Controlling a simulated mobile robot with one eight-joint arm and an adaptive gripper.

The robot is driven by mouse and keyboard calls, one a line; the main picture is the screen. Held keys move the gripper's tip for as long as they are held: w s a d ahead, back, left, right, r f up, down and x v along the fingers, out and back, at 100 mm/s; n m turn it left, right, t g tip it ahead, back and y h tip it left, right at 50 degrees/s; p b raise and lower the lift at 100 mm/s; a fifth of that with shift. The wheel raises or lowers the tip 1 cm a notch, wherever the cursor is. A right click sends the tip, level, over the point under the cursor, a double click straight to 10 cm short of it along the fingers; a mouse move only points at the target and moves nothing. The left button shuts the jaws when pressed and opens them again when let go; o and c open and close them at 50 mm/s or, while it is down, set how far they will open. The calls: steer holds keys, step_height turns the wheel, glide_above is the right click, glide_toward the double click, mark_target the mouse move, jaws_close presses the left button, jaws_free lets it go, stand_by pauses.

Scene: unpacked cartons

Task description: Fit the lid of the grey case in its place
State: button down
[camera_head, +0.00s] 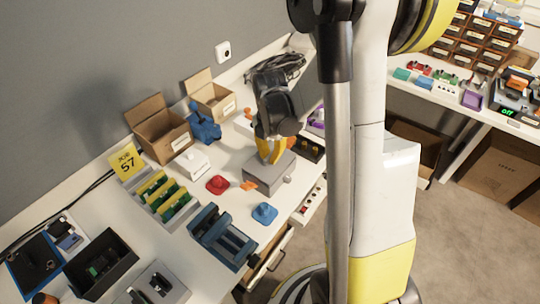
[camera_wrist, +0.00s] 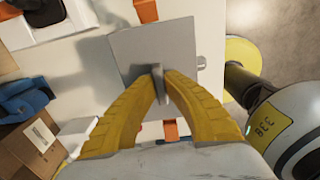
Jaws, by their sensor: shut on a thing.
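My gripper (camera_wrist: 158,86), with two yellow fingers, is shut on the upright grip of the flat grey lid (camera_wrist: 135,45) in the wrist view. The lid is a plain square plate, seen from above, and it hides most of what lies below it. In the head view my gripper (camera_head: 268,151) is over the grey case (camera_head: 262,184), a box on the white worktop. The lid is at or just above the top of the case; I cannot tell whether they touch or whether the edges line up.
A red knobbed piece (camera_head: 217,185), a blue knobbed piece (camera_head: 264,213) and a blue vise (camera_head: 222,238) are near the case. A white box (camera_head: 192,162) and open cartons (camera_head: 160,128) stand behind. A black tray (camera_head: 309,147) lies to the right.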

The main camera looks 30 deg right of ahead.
steer(key=shift+f+b, duration=0.4)
steer(key=shift+f, duration=0.15)
steer(key=c, duration=1.5)
jaws_free()
steer(key=shift+r, duration=0.2)
step_height(320, 180, up, 12)
steer(key=shift+f, duration=0.1)
